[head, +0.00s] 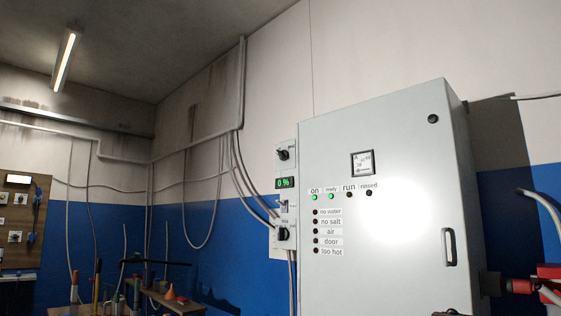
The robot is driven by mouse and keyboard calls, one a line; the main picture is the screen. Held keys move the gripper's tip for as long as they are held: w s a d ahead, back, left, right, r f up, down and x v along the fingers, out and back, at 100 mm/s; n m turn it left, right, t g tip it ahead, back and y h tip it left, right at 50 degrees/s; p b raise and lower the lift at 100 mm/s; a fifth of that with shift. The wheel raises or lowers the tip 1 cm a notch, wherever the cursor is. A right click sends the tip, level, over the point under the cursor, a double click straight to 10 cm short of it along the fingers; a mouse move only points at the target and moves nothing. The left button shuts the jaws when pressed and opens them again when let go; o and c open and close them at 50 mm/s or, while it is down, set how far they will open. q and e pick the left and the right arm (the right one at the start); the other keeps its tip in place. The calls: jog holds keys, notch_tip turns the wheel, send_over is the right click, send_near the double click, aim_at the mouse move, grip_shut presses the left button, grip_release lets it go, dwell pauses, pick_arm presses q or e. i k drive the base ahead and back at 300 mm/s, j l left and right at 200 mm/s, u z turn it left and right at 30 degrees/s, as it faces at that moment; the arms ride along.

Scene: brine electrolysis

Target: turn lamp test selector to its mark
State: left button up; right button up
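A narrow pale control strip (286,191) is fixed to the wall just left of the grey cabinet. It carries an upper black rotary knob (283,154) and a lower black rotary knob (283,234). A green display (285,183) reading "0 %" and a small switch (284,205) sit between them. The labels by the knobs are too small to read, so I cannot tell which is the lamp test selector or where its mark is. Neither of my grippers shows in the head view.
The grey cabinet (392,120) has a dial meter (362,163), lit green "on" and "ready" lamps, dark fault lamps and a black handle (449,247). Red fittings (519,286) stand at its right. A cluttered bench (180,304) and tool board (20,225) are at left.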

aim_at(283, 155)
jog(key=z, duration=0.25)
jog(key=i+j+z, duration=0.15)
jog(key=z, duration=0.3)
jog(key=j+z, duration=0.45)
jog(key=i+j+z, duration=0.1)
jog(key=j+z, duration=0.3)
jog(key=l, duration=0.1)
